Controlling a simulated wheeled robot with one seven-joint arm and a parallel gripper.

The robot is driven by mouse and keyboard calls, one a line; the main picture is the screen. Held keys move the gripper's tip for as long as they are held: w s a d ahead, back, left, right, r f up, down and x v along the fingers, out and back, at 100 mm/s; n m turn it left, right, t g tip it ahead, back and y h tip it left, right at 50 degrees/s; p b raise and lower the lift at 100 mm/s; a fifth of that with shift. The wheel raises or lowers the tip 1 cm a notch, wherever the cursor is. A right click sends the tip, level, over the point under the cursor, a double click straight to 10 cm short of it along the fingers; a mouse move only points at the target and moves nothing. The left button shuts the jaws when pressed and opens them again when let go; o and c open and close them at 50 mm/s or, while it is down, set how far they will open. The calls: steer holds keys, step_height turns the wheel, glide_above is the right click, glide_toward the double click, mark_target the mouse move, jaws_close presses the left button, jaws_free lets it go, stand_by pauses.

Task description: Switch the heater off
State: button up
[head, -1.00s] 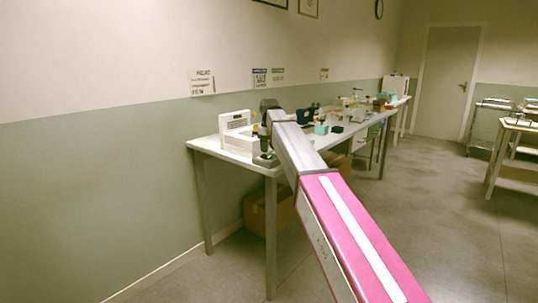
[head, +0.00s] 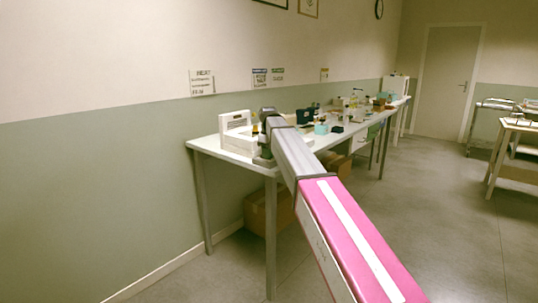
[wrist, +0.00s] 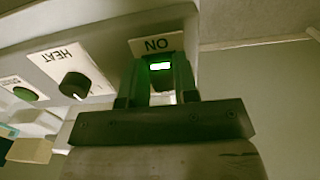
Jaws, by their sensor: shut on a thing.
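The heater's pale front panel (wrist: 105,60) fills the upper left of the wrist view, seen upside down. It has a black knob (wrist: 75,86) by a HEAT label and a switch (wrist: 160,67) under an ON label. The switch glows bright green. My gripper (wrist: 161,80) is at the switch, with one dark finger on each side, shut on it.
A green round button (wrist: 25,94) is on the panel left of the knob. In the head view a white box-like device (head: 236,124) stands at the bench's left end. Bottles and boxes crowd the bench further right.

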steer(key=shift+w+a+r+g+h, duration=0.15)
steer(key=shift+w+a+g+h, duration=0.15)
steer(key=shift+g+h, duration=0.4)
steer(key=shift+h, duration=0.5)
steer(key=shift+s, duration=0.1)
steer(key=o, duration=0.9)
steer(key=shift+r, duration=0.1)
